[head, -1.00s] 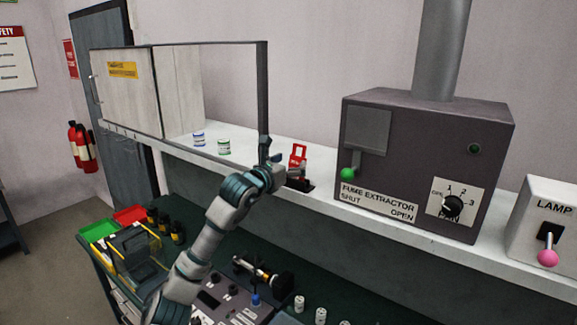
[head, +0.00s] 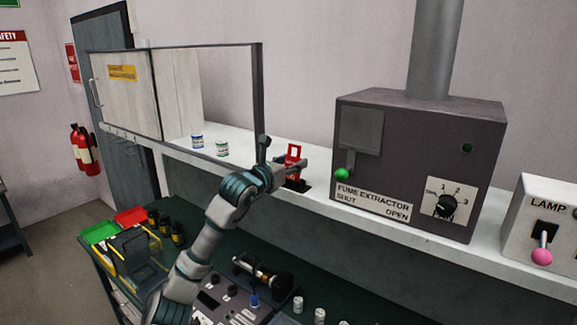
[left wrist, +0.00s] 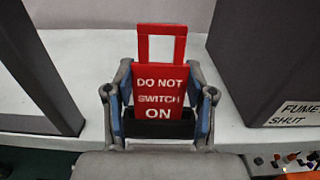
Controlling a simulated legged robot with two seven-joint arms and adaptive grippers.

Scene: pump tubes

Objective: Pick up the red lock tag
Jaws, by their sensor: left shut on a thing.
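The red lock tag (head: 293,160) stands upright in a small black holder (head: 300,187) on the white shelf. In the left wrist view the tag (left wrist: 160,85) reads "DO NOT SWITCH ON" and has an open loop at its top. The black holder (left wrist: 158,124) shows at its base. My left gripper (head: 290,170) reaches the tag from the front left. In the left wrist view its two fingers (left wrist: 160,108) are on either side of the tag, shut on it. I cannot tell whether the tag has left the holder. My right gripper is not in view.
The fume extractor (head: 415,165) stands right of the tag, with a green-knobbed lever (head: 342,174). A cabinet's dark frame edge (head: 257,105) stands to the left. Two small jars (head: 222,149) sit on the shelf (head: 325,204). A lamp box (head: 560,215) is far right.

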